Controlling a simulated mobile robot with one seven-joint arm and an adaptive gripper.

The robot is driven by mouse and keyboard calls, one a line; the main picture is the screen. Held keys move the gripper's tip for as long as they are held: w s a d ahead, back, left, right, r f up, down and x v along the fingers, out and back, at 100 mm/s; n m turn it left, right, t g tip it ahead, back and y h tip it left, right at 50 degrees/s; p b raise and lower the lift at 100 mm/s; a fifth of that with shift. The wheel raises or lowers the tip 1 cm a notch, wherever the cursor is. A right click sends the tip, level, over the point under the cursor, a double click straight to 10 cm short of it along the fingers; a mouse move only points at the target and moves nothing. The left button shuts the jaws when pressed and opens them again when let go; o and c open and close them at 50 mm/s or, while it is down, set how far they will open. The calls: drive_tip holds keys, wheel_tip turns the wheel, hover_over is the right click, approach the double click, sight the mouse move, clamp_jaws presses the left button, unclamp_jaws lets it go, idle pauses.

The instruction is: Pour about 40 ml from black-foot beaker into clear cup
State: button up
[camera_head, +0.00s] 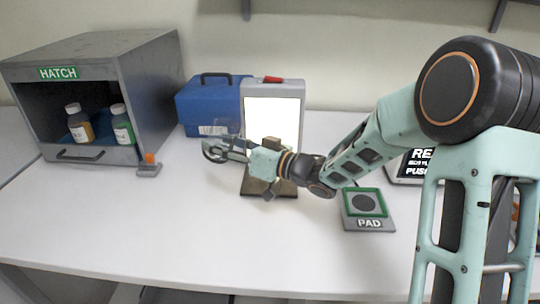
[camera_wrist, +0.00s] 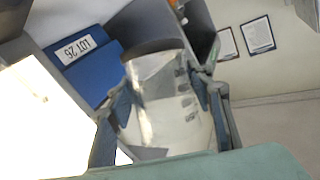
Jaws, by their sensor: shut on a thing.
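The black-foot beaker (camera_wrist: 165,105) is clear with grey markings and fills the middle of the wrist view. Its dark foot (camera_wrist: 152,47) points up and away in that view. My gripper (camera_wrist: 166,96) is shut on its sides, one finger on each side. In the head view my gripper (camera_head: 222,149) is held above the table, left of and in front of the lit white panel. The beaker is hard to make out there and looks tilted. I cannot make out the clear cup in either view; the liquid level is unclear.
A lit panel (camera_head: 272,118) on a dark base (camera_head: 258,186) stands behind my wrist. A blue case (camera_head: 205,105) is behind it. The grey hatch box (camera_head: 148,80) with two bottles is at left. A pad (camera_head: 367,222) lies at right. The front table is clear.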

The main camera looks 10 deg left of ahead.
drive_tip(key=f+h+p, duration=0.1)
drive_tip(key=a+f+n+h+p, duration=0.1)
drive_tip(key=shift+s+a+f+n+g+h+p, duration=0.1)
drive_tip(key=shift+f+n+g+h+p, duration=0.05)
drive_tip(key=shift+n+g+h+p, duration=0.2)
drive_tip(key=shift+a+f+n+g+h+p, duration=0.15)
drive_tip(key=shift+f+n+g+h+p, duration=0.1)
drive_tip(key=shift+f+h+p, duration=0.7)
drive_tip(key=shift+f+b, duration=0.2)
drive_tip(key=shift+b, duration=0.15)
